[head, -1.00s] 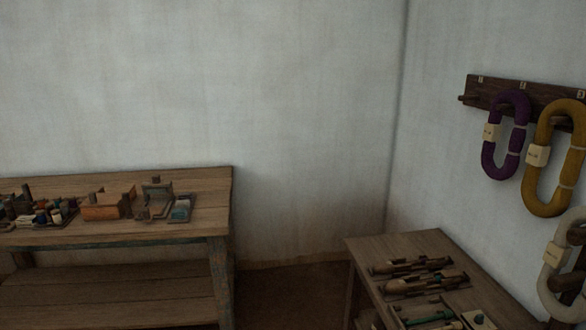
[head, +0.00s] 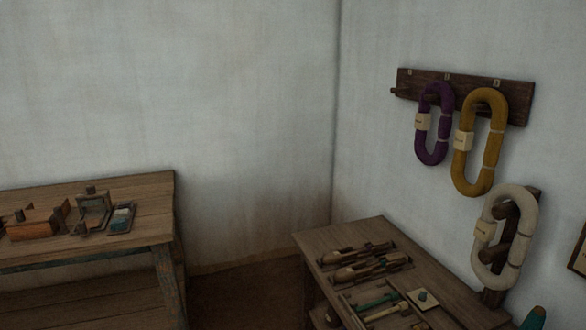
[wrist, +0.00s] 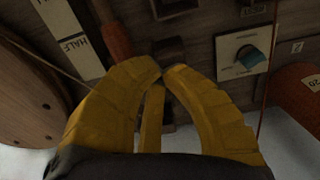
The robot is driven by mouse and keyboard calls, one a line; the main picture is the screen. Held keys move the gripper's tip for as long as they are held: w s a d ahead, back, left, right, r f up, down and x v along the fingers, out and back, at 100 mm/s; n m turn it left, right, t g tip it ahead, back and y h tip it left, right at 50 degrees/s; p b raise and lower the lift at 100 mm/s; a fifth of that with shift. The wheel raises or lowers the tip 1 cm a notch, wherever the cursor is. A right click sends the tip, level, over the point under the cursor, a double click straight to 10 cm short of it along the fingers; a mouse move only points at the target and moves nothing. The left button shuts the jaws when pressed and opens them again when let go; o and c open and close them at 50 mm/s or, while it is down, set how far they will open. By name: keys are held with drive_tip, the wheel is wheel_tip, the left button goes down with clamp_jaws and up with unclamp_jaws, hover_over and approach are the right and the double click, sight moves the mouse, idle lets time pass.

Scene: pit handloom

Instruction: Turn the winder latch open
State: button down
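I cannot tell for certain which part is the winder latch. In the wrist view, a teal knob (wrist: 248,57) sits on a pale plate on a wooden panel, right of my gripper. A dark wooden block (wrist: 169,51) is just beyond the fingertips; contact is unclear. My gripper (wrist: 162,70) has yellow fingers with their tips drawn together, and nothing is seen held. The fingers hide part of the panel. My gripper is not in the head view.
The wrist view also shows a "HALF" label (wrist: 76,36), an orange-red rod (wrist: 117,38) and a wooden disc (wrist: 25,100). In the head view, a bench (head: 150,195) stands left, a tool table (head: 320,245) right, and yarn hanks (head: 477,140) hang on the wall.

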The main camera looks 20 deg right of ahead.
drive_tip(key=shift+r+p, duration=1.4)
drive_tip(key=shift+r, duration=1.1)
